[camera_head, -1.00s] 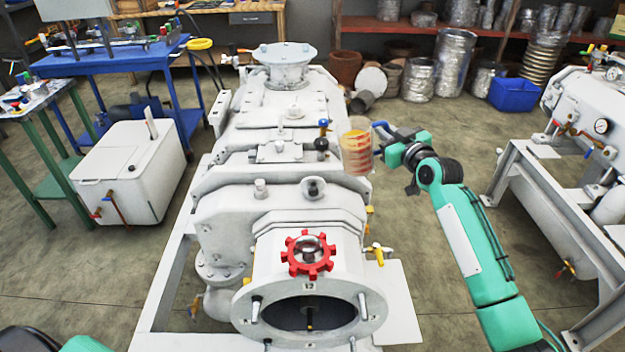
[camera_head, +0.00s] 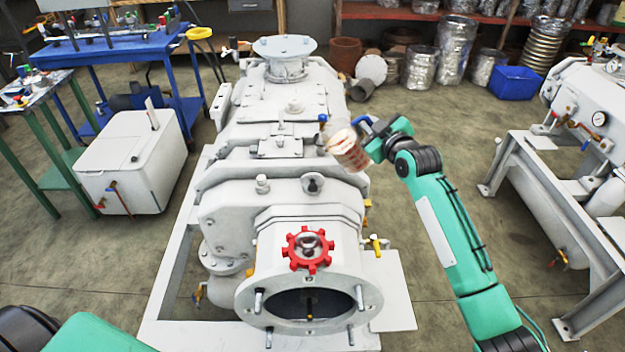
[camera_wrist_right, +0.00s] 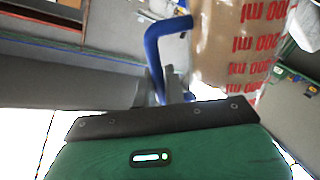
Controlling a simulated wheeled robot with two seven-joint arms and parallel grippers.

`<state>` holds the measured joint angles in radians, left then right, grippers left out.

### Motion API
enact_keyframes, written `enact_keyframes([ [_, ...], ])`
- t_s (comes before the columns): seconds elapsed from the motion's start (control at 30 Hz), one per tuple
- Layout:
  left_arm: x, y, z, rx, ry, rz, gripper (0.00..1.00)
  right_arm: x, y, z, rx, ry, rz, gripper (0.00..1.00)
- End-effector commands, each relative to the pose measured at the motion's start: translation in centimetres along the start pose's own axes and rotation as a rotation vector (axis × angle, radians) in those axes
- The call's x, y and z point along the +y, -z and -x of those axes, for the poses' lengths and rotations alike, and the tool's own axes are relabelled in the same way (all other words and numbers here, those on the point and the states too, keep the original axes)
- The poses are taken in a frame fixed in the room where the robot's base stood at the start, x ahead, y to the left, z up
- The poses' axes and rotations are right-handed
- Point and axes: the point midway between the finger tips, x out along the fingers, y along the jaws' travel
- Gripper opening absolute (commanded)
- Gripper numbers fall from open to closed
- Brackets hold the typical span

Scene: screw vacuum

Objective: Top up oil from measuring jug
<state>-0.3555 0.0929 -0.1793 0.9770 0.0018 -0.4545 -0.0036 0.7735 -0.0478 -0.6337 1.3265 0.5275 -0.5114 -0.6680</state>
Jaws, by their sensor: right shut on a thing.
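The measuring jug (camera_head: 347,152) is see-through with red markings and a blue handle (camera_head: 364,124). It is tilted, its upper end leaning left over the right side of the white vacuum pump (camera_head: 290,215). My right gripper (camera_head: 374,137) is shut on the handle, at the jug's right. In the right wrist view the blue handle (camera_wrist_right: 152,50) stands between the fingers (camera_wrist_right: 160,88), with the jug wall (camera_wrist_right: 235,40) and its red ml marks behind it. A small round port (camera_head: 312,184) is on the pump, below and left of the jug. The oil level is unclear. My left gripper is out of view.
A red handwheel (camera_head: 308,249) sits above the open front flange of the pump. A second machine on a frame (camera_head: 560,200) stands at right. A white box (camera_head: 135,165) and blue table (camera_head: 110,55) are at left. Floor between the pump and right frame is free.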

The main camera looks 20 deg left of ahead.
Motion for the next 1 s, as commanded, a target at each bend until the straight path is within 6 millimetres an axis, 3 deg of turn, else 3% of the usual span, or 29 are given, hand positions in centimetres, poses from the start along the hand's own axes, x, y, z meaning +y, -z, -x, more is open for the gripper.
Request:
enact_keyframes([
  [1.0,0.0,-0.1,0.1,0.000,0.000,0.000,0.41,-1.1,0.8,-0.2,-0.018,-0.001,0.110,0.00],
])
